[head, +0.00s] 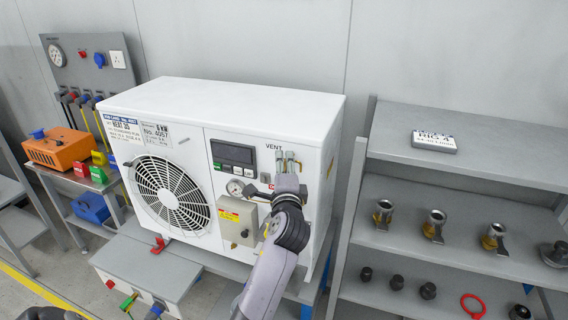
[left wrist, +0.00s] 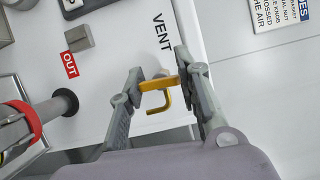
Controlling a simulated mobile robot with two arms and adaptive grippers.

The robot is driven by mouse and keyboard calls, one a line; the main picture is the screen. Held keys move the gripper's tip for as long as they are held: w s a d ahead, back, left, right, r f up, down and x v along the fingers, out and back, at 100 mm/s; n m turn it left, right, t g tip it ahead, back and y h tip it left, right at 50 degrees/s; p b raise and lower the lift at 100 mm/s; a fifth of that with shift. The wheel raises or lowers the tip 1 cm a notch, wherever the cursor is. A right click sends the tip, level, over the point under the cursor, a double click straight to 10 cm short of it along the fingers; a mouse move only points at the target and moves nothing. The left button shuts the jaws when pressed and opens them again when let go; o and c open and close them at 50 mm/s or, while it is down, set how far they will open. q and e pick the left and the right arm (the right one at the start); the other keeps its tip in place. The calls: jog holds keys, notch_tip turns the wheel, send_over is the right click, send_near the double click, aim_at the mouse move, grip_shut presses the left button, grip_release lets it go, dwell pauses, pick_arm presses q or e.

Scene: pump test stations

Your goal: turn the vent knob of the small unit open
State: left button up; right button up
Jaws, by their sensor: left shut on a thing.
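The small unit (head: 245,110) is a white box with a round fan grille on its left and a control panel on its right. My left gripper (head: 287,160) is at the right part of its front, just below the VENT label. In the left wrist view, the left gripper (left wrist: 160,79) is shut on the yellow vent knob (left wrist: 155,86), with one finger on each side. The knob has a bent yellow end that shows between the fingers. My right gripper is not in view.
A grey shelf rack (head: 455,165) with several metal fittings stands close on the right. An orange box (head: 60,149) and hoses are at the left. In the left wrist view, a dark round fitting with a red ring (left wrist: 35,128) sits near the OUT label.

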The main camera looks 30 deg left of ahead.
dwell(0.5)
pick_arm(q)
jog(key=o, duration=1.2)
jog(key=shift+c, duration=0.2)
jog(key=shift+s, duration=0.1)
jog(key=v, duration=1.2)
jog(key=shift+f, duration=0.1)
